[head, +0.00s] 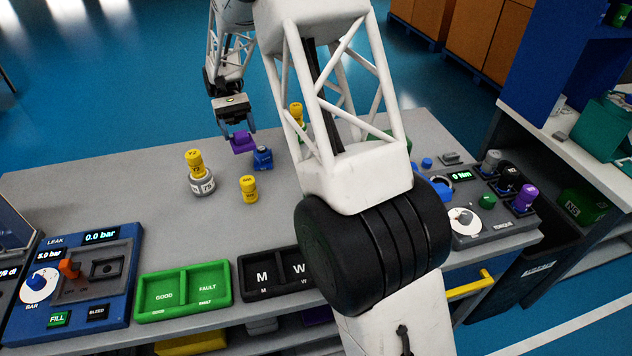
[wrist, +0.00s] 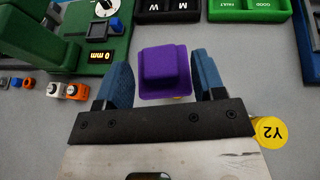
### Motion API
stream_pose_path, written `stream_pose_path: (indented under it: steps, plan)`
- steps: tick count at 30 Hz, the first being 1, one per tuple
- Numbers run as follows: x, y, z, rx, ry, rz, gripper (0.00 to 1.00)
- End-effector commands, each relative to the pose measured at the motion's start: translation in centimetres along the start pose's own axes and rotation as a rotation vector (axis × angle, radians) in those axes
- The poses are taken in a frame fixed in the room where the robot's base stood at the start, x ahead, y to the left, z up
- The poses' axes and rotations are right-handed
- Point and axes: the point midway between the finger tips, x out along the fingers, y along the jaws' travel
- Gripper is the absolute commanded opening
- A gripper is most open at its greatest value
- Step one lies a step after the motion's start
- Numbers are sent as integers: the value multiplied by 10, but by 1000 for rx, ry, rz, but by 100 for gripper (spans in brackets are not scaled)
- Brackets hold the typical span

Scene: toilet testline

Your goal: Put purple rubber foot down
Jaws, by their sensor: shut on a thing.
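The purple rubber foot (head: 242,142) is a small stepped block. In the wrist view the purple rubber foot (wrist: 164,70) sits between the two blue fingers of my gripper (wrist: 164,82). In the head view my gripper (head: 240,132) is at the back of the grey bench with the foot at its fingertips. My gripper is shut on the foot. A little yellowish edge shows under the foot in the wrist view. I cannot tell whether the foot touches the bench.
A blue part (head: 262,158) stands close right of the foot. A yellow-topped Y2 part (head: 196,165) and another yellow part (head: 249,189) stand in front. The green GOOD/FAULT tray (head: 183,316) and black M/W tray (head: 243,292) line the front edge. Bare bench lies left.

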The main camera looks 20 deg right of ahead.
Motion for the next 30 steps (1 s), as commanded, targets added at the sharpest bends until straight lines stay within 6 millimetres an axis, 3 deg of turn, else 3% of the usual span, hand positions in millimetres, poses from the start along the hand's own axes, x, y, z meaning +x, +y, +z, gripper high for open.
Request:
stream_pose_path:
  steps: [30]
  plan:
    - [5, 7, 0, -24, -2, 58, 37]
